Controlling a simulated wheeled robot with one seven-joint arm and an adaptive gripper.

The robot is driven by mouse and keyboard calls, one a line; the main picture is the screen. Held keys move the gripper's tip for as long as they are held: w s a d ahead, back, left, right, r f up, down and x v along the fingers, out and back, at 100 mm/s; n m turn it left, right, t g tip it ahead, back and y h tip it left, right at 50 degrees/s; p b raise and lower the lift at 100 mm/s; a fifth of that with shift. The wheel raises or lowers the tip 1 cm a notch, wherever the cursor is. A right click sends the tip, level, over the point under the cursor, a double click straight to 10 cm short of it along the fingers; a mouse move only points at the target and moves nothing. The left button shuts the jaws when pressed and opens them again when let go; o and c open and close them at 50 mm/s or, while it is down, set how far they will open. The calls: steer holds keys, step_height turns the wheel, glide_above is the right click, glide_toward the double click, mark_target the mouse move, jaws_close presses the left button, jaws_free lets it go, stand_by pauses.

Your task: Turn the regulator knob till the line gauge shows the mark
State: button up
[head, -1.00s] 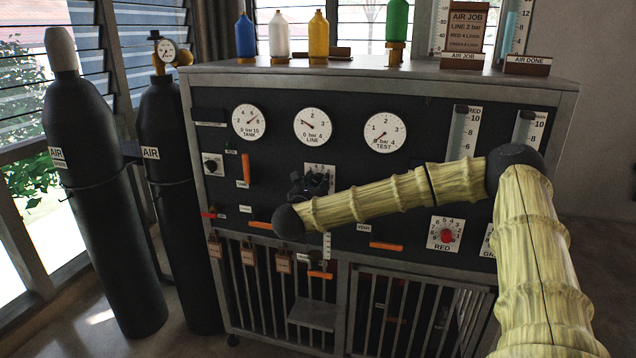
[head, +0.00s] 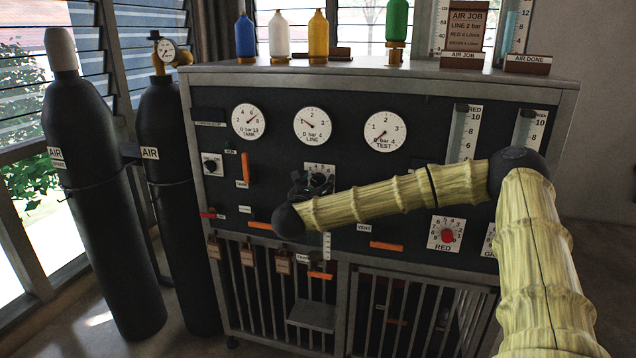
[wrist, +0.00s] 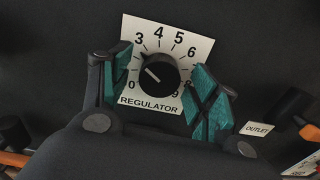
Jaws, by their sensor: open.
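The line gauge (head: 312,124) is a white dial on the dark panel, marked LINE, 0 to 4 bar. Its needle points up and left, near where 1 would be. The regulator knob (wrist: 160,74) is black and round on a white plate numbered round its edge. Its white pointer line aims up-left; the left finger hides the low numbers there. My gripper (wrist: 158,66) is open, one teal-padded finger on each side of the knob, with gaps visible. In the head view my gripper (head: 318,184) is small and dark in front of the regulator plate (head: 320,168).
The tank gauge (head: 249,121) and test gauge (head: 385,131) flank the line gauge. A job card (head: 467,27) reads LINE 2 bar. An outlet label (wrist: 257,128) lies right of the regulator. A red knob (head: 447,236) and orange handles (head: 386,246) are on the panel.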

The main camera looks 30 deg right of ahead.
steer(key=shift+s+a+f+b, duration=0.1)
steer(key=shift+s+a+b, duration=0.25)
steer(key=shift+a, duration=0.15)
steer(key=shift+b+v, duration=1.15)
steer(key=shift+v, duration=1.8)
steer(key=shift+s, duration=0.1)
steer(key=v, duration=1.1)
steer(key=shift+a, duration=0.4)
steer(key=shift+s+d, duration=0.1)
steer(key=shift+s, duration=0.2)
